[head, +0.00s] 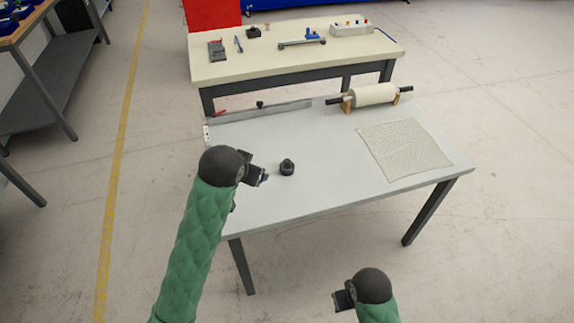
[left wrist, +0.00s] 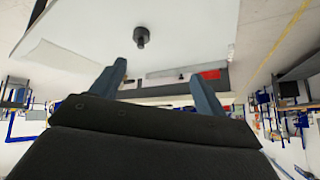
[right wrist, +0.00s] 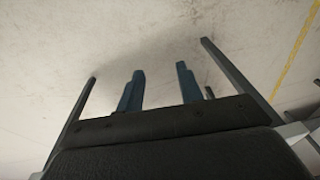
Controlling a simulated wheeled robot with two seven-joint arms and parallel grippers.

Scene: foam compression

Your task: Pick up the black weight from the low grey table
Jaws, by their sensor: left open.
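The black weight (head: 287,168) stands upright on the low grey table (head: 310,192), left of the table's middle. It also shows in the left wrist view (left wrist: 141,37), beyond the fingertips. My left gripper (head: 264,177) is just left of the weight in the head view, apart from it, open and empty. Its two blue fingers spread wide in the left wrist view (left wrist: 158,70). My right gripper (head: 341,297) is in front of the table's near edge. In the right wrist view its fingers (right wrist: 160,70) are apart with nothing between them.
A wrinkled pale sheet (head: 404,149) lies on the right of the table. A roller on wooden supports (head: 372,95) stands at the back right, and a grey rail (head: 275,110) lies along the back edge. A cream workbench (head: 290,65) with tools stands behind.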

